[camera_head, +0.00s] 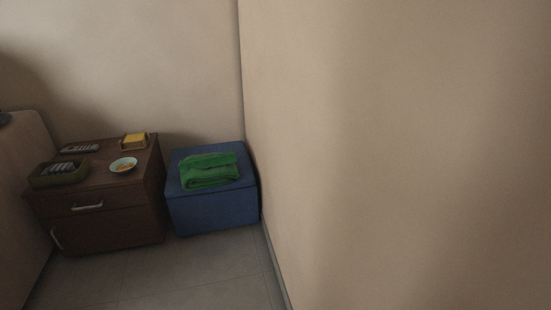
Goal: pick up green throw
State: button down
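The green throw (209,173) lies folded in a loose stack on top of a blue box-shaped ottoman (214,208) in the head view. The ottoman stands in the corner, against the right-hand wall. The throw's upper fold is turned back a little toward the rear. My gripper does not show in this view.
A dark wooden cabinet (110,224) stands just left of the ottoman. On it are a dark tray (42,181), a small bowl (123,164), a yellow-topped box (134,141) and a remote (80,149). The wall (400,150) closes off the right. Tiled floor (200,275) in front is clear.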

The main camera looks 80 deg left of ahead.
aim_at(196, 171)
jog(key=u, duration=0.45)
jog(key=k, duration=0.65)
jog(key=u, duration=2.95)
jog(key=i, duration=1.8)
jog(key=z, duration=0.6)
jog(key=i, duration=0.6)
jog(key=z, duration=0.4)
